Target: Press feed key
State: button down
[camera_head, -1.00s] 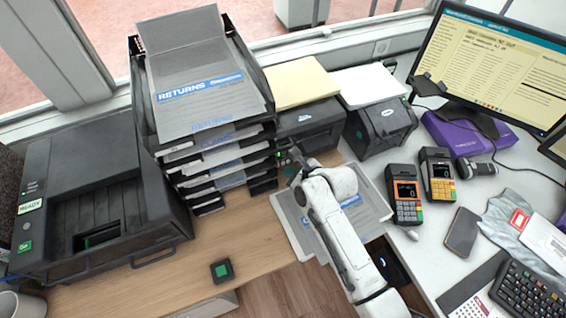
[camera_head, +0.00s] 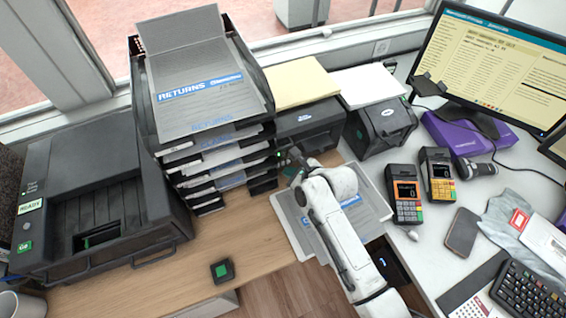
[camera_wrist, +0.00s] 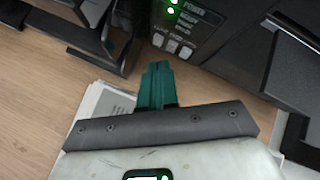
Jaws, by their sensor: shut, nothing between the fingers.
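A dark label printer (camera_head: 310,127) stands on the counter at centre with a yellow paper stack on top. In the wrist view its front panel (camera_wrist: 190,22) shows lit green lights and a short row of small pale keys (camera_wrist: 172,44). The key labels are too small for me to tell which is the feed key. My gripper (camera_wrist: 158,66) has green fingers pressed together with nothing between them. Its tips are just below the keys in the wrist view; I cannot tell whether they touch the panel. In the head view the gripper (camera_head: 291,157) is at the printer's front, partly hidden.
A tall tray stack (camera_head: 222,178) with returns papers stands close left of the gripper. Printed sheets (camera_head: 292,222) lie under my arm. Two card terminals (camera_head: 405,193) are to the right. A green-topped button (camera_head: 222,270) sits on bare wood at the front left.

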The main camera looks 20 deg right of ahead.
jog(key=shift+w, duration=0.15)
dwell(0.4)
jog(key=shift+w, duration=0.3)
jog(key=shift+w, duration=0.15)
dwell(0.5)
jog(key=shift+s+p, duration=0.6)
jog(key=shift+p, duration=0.1)
jog(key=shift+s+r+p, duration=0.15)
jog(key=shift+s+p, duration=0.8)
jog(key=shift+s, duration=0.1)
jog(key=shift+s+p, duration=1.3)
jog(key=shift+s, duration=0.7)
